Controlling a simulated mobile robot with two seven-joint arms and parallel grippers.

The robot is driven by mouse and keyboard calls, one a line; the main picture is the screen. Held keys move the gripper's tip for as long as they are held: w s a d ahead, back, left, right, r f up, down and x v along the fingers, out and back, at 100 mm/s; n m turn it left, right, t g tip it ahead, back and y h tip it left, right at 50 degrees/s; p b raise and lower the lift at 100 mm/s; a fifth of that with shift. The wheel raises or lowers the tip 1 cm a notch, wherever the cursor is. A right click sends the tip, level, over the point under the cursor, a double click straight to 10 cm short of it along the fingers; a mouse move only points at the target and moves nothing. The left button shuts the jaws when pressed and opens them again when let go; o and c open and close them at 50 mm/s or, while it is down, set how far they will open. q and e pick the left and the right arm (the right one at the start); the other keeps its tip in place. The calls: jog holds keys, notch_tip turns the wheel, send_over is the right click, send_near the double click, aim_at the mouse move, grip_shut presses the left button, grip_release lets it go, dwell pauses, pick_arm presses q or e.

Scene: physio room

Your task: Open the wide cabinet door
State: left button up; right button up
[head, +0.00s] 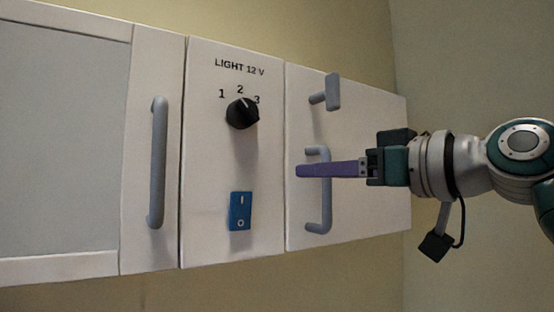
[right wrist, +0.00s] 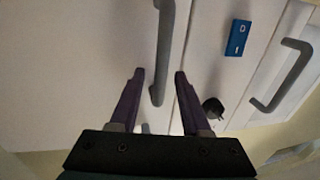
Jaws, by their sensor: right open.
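A white right-hand door (head: 375,125) runs back in the head view, foreshortened but broader than the control panel beside it. It carries a grey bar handle (head: 326,205) and a grey T-shaped turn piece (head: 333,91) above it. My right gripper (head: 300,171) is open at the upper part of this handle, one purple finger crossing in front of it. In the right wrist view the fingers (right wrist: 159,74) are apart and empty, with the handle's end (right wrist: 163,55) seen between the tips; contact cannot be told. My left gripper is not in view.
Left of it is a control panel (head: 215,150) with a black knob (head: 241,113) and a blue switch (head: 240,211). A left door (head: 60,130), cut off by the frame, has a long grey handle (head: 157,162). A plain wall (head: 470,60) stands at the right.

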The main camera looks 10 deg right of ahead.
grip_shut()
dwell(0.3)
dwell(1.1)
